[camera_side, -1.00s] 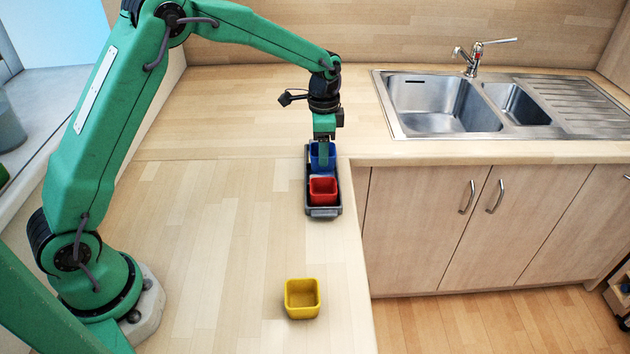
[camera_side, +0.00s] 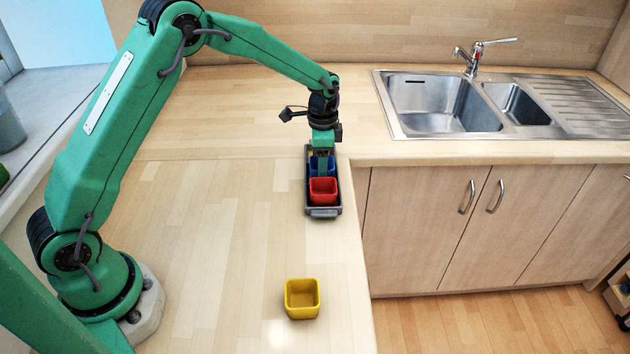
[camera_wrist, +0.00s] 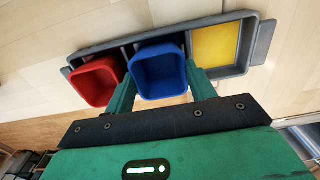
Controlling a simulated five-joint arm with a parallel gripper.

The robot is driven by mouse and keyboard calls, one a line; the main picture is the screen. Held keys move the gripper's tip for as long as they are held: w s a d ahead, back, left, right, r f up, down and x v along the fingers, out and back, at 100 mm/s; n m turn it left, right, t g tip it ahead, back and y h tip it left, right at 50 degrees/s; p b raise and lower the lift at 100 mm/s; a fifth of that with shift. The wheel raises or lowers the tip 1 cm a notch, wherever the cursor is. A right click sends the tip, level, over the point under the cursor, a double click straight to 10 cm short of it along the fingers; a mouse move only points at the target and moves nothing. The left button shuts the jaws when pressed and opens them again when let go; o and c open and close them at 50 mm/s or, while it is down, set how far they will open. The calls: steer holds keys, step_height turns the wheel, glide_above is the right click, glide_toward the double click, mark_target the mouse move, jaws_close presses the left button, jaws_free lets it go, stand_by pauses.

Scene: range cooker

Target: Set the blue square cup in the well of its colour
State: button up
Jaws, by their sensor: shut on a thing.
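The blue square cup (camera_side: 331,165) is between the fingers of my gripper (camera_side: 322,166), which is shut on it. In the wrist view the blue cup (camera_wrist: 160,70) is upright over or in the middle well of the grey tray (camera_wrist: 262,42), with a green finger on each side. It sits low at the tray in the side view. The floor of the middle well is hidden under the cup, so I cannot see its colour or whether the cup touches it. The well at one end (camera_wrist: 216,45) is yellow and empty.
A red square cup (camera_side: 323,191) stands in the tray's near end, close beside the blue cup. A yellow square cup (camera_side: 302,299) stands alone on the counter nearer the camera. The counter's edge runs just right of the tray. A sink (camera_side: 440,105) is farther right.

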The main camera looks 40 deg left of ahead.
steer(key=shift+f, duration=0.1)
steer(key=o, duration=0.7)
steer(key=shift+c, duration=0.2)
step_height(320, 180, up, 12)
stand_by(0.4)
stand_by(0.4)
